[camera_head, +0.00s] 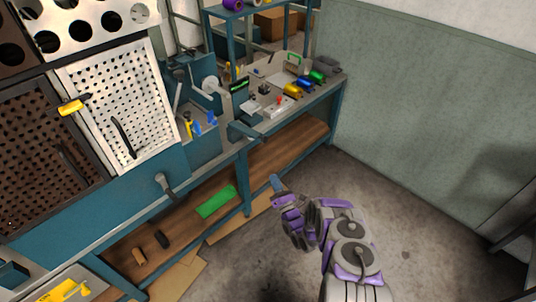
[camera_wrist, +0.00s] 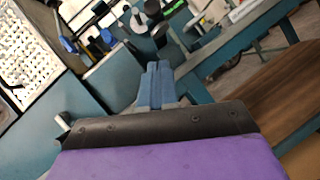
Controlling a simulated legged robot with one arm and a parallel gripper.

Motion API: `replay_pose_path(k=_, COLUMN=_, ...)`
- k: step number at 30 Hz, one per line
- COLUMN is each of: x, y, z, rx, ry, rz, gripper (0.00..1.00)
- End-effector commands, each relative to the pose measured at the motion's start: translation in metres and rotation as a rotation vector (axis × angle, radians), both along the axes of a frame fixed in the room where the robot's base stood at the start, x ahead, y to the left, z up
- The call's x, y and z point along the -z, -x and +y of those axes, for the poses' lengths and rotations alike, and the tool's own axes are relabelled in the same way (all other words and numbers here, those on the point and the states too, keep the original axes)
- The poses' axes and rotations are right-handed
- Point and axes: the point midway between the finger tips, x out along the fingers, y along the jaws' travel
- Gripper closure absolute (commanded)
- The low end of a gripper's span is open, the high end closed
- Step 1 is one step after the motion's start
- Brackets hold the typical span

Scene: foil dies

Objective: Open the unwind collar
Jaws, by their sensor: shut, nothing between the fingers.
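My gripper (camera_head: 277,184) is shut and empty, with its two blue-grey fingers together. It hangs in front of the bench's right part, over the floor side and below the worktop. The wrist view shows the fingers (camera_wrist: 159,82) pointing at the bench edge. A teal machine with a pale round roll or disc (camera_head: 211,86) stands on the bench, up and left of my gripper. I cannot make out the unwind collar for certain; it may be on this roll. My gripper is apart from it and touches nothing visible.
The teal bench worktop (camera_head: 270,125) holds a small device with a green display (camera_head: 239,86), a white block with a red knob (camera_head: 280,104) and coloured foil rolls (camera_head: 293,90). A handle (camera_head: 165,186) sticks out at the bench front. The floor (camera_head: 400,210) at right is clear.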

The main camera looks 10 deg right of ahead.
Motion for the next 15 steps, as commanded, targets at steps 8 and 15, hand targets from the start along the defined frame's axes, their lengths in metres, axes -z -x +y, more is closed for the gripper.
replay_pose_path(k=8, x=-0.003, y=-0.013, z=0.003, rx=0.024, ry=0.061, rz=-0.014, gripper=1.0)
replay_pose_path(k=15, x=-0.021, y=-0.052, z=0.014, rx=0.024, ry=0.057, rz=-0.02, gripper=1.0)
